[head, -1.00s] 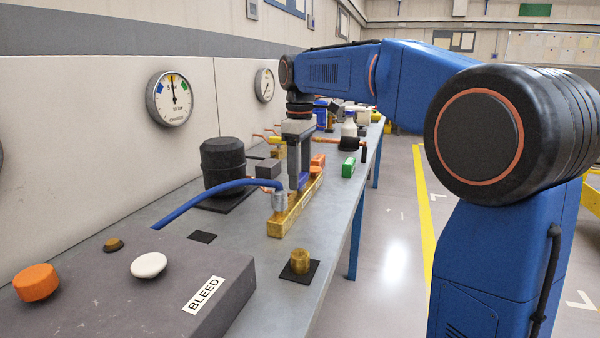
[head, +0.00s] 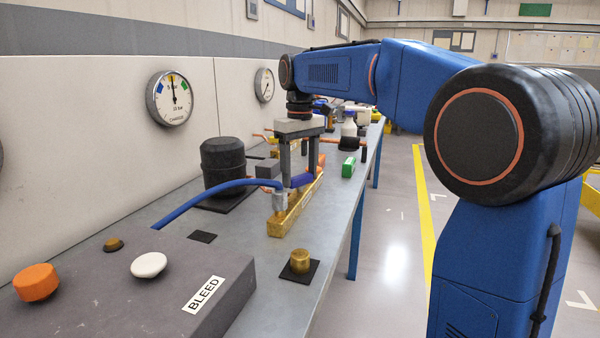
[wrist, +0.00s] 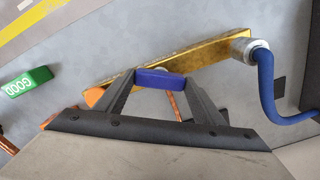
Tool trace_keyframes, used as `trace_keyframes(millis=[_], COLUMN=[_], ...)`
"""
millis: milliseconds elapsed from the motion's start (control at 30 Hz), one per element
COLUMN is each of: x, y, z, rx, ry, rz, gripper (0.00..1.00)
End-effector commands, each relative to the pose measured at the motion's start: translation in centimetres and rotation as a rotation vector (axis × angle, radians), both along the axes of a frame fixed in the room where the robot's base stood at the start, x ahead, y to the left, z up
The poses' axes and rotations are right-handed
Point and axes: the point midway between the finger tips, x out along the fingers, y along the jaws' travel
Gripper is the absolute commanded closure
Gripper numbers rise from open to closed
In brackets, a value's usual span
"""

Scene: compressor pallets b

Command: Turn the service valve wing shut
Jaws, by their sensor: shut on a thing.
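The service valve wing, a blue bar (head: 301,181), sits on a long brass block (head: 284,226) on the bench. My gripper (head: 300,177) points down over it, one finger at each end of the wing. In the wrist view the blue wing (wrist: 162,79) is held between the fingertips (wrist: 160,76). There it lies at a slant to the length of the brass block (wrist: 205,55). A blue hose (head: 215,187) joins the block's near end through a grey metal fitting (head: 279,198). The valve stem under the wing is hidden.
A black cylinder (head: 222,165) stands left of the block. A grey box labelled BLEED (head: 190,275) with orange and white knobs is in front. A brass plug (head: 300,261) stands on a dark pad. A green block (head: 348,167) lies to the right. A gauge (head: 172,98) hangs on the wall.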

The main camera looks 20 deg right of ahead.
Motion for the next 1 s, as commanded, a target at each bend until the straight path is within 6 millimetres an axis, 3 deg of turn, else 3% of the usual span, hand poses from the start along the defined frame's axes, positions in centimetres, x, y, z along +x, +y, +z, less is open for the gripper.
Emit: trace_keyframes(millis=[1000], x=[0.04], y=[-0.02], z=[0.07], rx=[0.001], ry=[-0.003], rz=[-0.906], gripper=[0.60])
